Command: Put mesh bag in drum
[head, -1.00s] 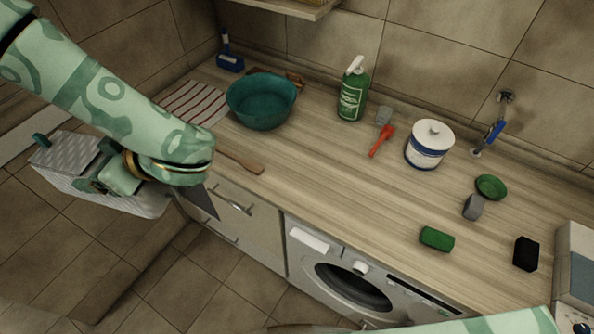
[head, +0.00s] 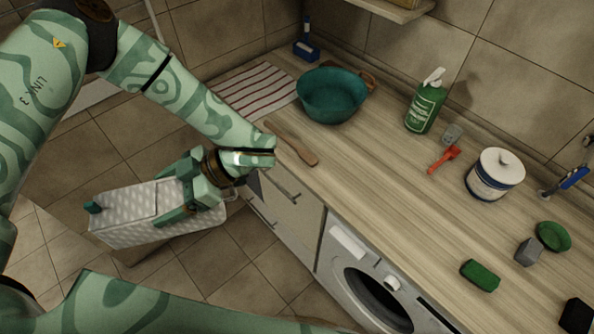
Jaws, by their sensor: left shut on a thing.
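The mesh bag (head: 122,234), a pale grey-white block with a dimpled surface and a small green piece at its far left end, hangs over the floor left of the counter. My left gripper (head: 163,203) is shut on it, with green fingers across its right part. The washing machine (head: 345,262) stands under the counter, right of the bag and apart from it. Its round dark drum opening (head: 380,300) is cut by the lower picture edge. I cannot tell whether glass covers it. My right gripper is out of view.
A drawer cabinet (head: 290,215) stands left of the machine. Tiled floor is open below the bag.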

